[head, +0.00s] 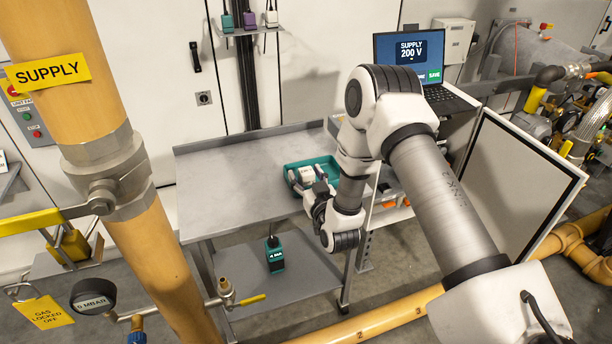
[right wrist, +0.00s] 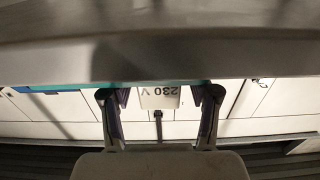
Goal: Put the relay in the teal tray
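The relay (head: 307,173), a small white block, shows inside the outline of the teal tray (head: 333,163) on the metal table. In the right wrist view the relay (right wrist: 159,97) reads "230 V" upside down. Its bottom edge is hidden, so I cannot tell if it rests on the tray floor. The teal tray's rim (right wrist: 75,87) is a thin strip there. My right gripper (head: 307,179) reaches in from the right, a finger on either side of the relay. In the right wrist view its fingers (right wrist: 160,100) stand apart, with a gap on both sides of the relay. My left gripper is not in view.
The metal table (head: 225,165) is bare left of the tray. A teal device (head: 275,254) stands on its lower shelf (head: 240,275). A laptop (head: 412,62) reads "SUPPLY 200 V". A yellow pipe (head: 75,90) rises at the left. A wall shelf (head: 248,31) holds purple, green and white devices.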

